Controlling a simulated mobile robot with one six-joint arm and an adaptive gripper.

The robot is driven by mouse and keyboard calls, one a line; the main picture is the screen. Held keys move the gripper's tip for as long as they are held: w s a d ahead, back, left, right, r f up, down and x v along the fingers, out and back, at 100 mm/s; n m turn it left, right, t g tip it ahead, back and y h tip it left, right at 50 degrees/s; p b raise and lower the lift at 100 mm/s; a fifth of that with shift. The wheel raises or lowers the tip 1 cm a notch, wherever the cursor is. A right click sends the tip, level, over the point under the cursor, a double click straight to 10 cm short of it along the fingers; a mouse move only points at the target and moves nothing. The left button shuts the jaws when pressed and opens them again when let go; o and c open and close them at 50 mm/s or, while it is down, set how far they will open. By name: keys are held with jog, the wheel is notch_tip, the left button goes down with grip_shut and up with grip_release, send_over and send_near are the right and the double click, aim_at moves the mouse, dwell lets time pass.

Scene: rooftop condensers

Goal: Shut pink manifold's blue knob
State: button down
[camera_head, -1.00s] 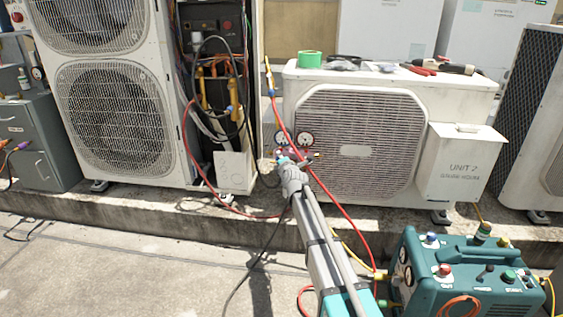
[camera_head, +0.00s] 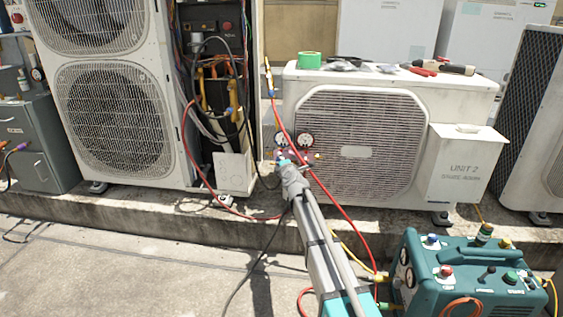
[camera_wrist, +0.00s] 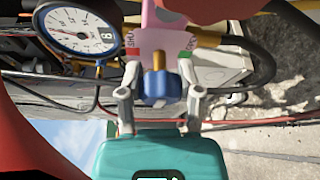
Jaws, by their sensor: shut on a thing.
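The pink manifold (camera_wrist: 158,38) is at the top middle of the wrist view, with a brass stem leading to its blue knob (camera_wrist: 160,90). A red mark and a green mark flank the stem on the manifold's face. My gripper (camera_wrist: 160,98) has one grey finger on each side of the blue knob and is shut on it. In the head view the manifold (camera_head: 291,154) hangs in front of the condenser grille, below two round gauges. My gripper (camera_head: 284,163) reaches it from below; the knob is mostly hidden there.
One gauge (camera_wrist: 75,27) sits close beside the manifold. A red hose (camera_head: 335,205) runs down past my arm to the teal recovery machine (camera_head: 455,285). The condenser (camera_head: 360,150) stands behind on a concrete ledge. Bare floor (camera_head: 130,275) lies at left.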

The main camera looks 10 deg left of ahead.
jog(key=shift+c, duration=1.3)
grip_release()
jog(key=shift+r+n+g+h+p, duration=0.1)
jog(key=shift+n+g+h+p, duration=0.45)
jog(key=shift+n+p, duration=0.8)
